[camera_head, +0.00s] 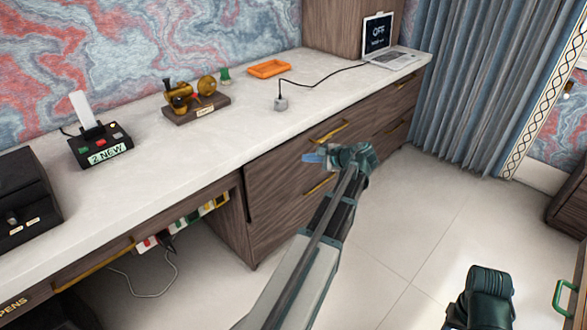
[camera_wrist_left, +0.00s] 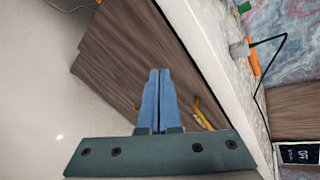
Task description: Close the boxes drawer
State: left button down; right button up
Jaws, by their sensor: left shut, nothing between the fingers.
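A dark wood drawer unit (camera_head: 290,205) stands under the white counter, with a brass handle on the upper drawer front (camera_head: 329,132) and a lower brass handle (camera_head: 320,185). No label reading boxes is legible. The upper front seems to stand slightly proud at its left end, but I cannot tell how far. My left gripper (camera_head: 313,158) is in front of this unit, between the two handles in the picture. In the left wrist view its blue fingers (camera_wrist_left: 158,75) are together and empty, with the wood fronts (camera_wrist_left: 125,55) behind and a brass handle (camera_wrist_left: 203,116) to the right.
The counter (camera_head: 225,125) carries a black box with a "2 NEW" display (camera_head: 108,155), a brass device (camera_head: 193,98), an orange tray (camera_head: 269,68) and a laptop (camera_head: 388,57). A drawer labelled PENS (camera_head: 15,305) is at the lower left.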

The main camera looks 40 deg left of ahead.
pick_arm(q)
notch_tip(320, 180, down, 6)
jog(key=w+d+m+y+b, duration=0.25)
jog(key=m+y+b, duration=0.25)
jog(key=m+b, duration=0.7)
jog(key=b, duration=0.2)
send_near(285, 150)
jog(key=shift+t+y, duration=0.3)
jog(key=shift+y, duration=0.1)
jog(key=a, duration=0.4)
jog(key=a+f, duration=0.1)
jog(key=a, duration=0.2)
jog(key=shift+s, duration=0.1)
jog(key=a, duration=0.4)
jog(key=shift+a, duration=0.3)
jog(key=shift+a+r, duration=0.1)
